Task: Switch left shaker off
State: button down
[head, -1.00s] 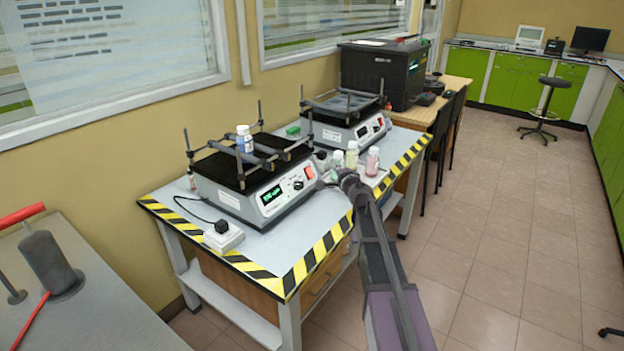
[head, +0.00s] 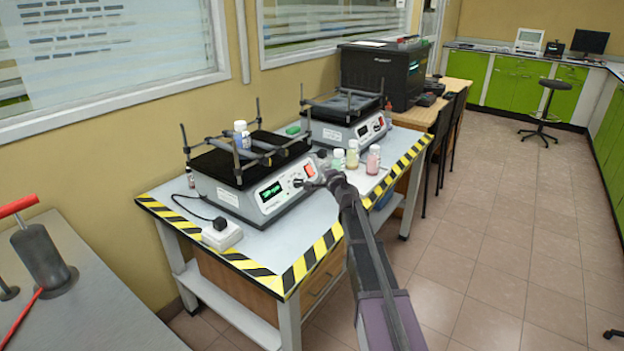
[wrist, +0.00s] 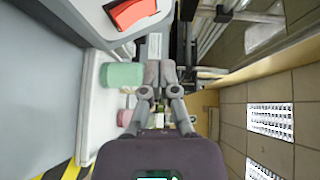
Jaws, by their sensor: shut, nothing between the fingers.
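The left shaker (head: 228,200) stands on the near part of the bench, its green display (head: 270,191) lit. Its red switch (head: 310,170) is at the right of the front panel; I cannot tell its position. A red switch also shows in the wrist view (wrist: 132,11), at the top left. A white-capped blue bottle (head: 242,138) is on the shaker's black platform.
A second shaker (head: 345,132) stands behind. Small bottles (head: 352,155) stand on the bench right of my gripper, close to my arm. A white power box (head: 222,235) and cable lie at front left. The tiled floor (head: 480,240) at right is clear.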

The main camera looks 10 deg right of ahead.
jog(key=shift+w+a+f+b, duration=0.65)
jog(key=shift+w+a+f, duration=0.25)
jog(key=shift+w+f, duration=0.05)
jog(key=shift+w+a+f+b, duration=0.4)
jog(key=shift+a, duration=0.05)
dwell(2.0)
jog(key=shift+d+r, duration=0.1)
dwell(0.3)
jog(key=shift+s+d+r+p, duration=0.35)
jog(key=shift+s+p, duration=0.05)
jog(key=shift+s, duration=0.05)
dwell(0.4)
jog(key=s+d+r+p, duration=0.2)
jog(key=s+d+p, duration=0.1)
jog(key=shift+r, duration=0.4)
dwell(0.6)
